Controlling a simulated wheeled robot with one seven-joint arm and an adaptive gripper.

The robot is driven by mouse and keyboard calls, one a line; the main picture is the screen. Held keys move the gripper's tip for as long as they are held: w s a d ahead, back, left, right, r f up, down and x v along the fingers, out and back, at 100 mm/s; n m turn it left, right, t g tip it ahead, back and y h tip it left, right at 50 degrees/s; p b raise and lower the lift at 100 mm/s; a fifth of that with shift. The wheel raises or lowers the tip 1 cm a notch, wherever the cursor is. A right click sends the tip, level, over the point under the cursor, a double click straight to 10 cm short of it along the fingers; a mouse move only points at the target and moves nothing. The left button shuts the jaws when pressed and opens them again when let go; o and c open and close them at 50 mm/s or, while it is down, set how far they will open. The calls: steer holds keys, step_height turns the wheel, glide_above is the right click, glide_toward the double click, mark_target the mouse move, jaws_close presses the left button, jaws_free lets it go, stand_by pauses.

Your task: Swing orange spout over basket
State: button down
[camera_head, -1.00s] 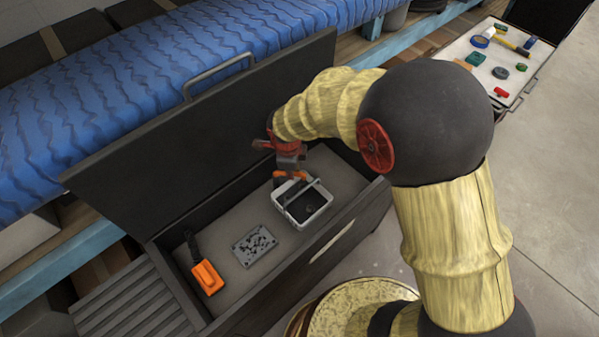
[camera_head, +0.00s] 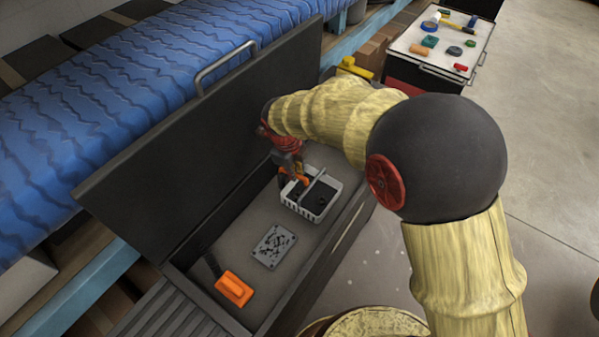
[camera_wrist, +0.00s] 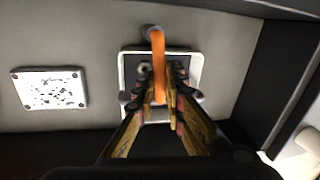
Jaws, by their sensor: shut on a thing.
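The orange spout (camera_wrist: 158,62) is a curved tube. In the wrist view it runs from a grey round post at the basket's far edge down between my fingers. My gripper (camera_wrist: 161,82) is shut on it, and the fingers hide part of it. The basket (camera_wrist: 128,68) is light and open-topped, with dark contents, and lies below the spout and fingers. In the head view the basket (camera_head: 333,205) has a grey handle bar across it. My gripper (camera_head: 296,172) is at its far left edge. The spout (camera_head: 301,179) shows there as a small orange patch over the basket's far left part.
The basket stands in a long dark chest with its lid (camera_head: 200,150) raised behind. A grey speckled plate (camera_head: 274,246) and an orange block with a dark handle (camera_head: 234,289) lie left of it. A tool tray (camera_head: 440,60) stands at back right.

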stand_by(0.4)
steer(key=c, duration=2)
jaws_free()
steer(key=shift+o, duration=0.8)
steer(key=shift+r, duration=0.1)
step_height(320, 180, up, 12)
steer(key=s+a, duration=0.1)
steer(key=s, duration=0.1)
steer(key=shift+f, duration=0.25)
steer(key=shift+a, duration=0.1)
steer(key=shift+c, duration=0.6)
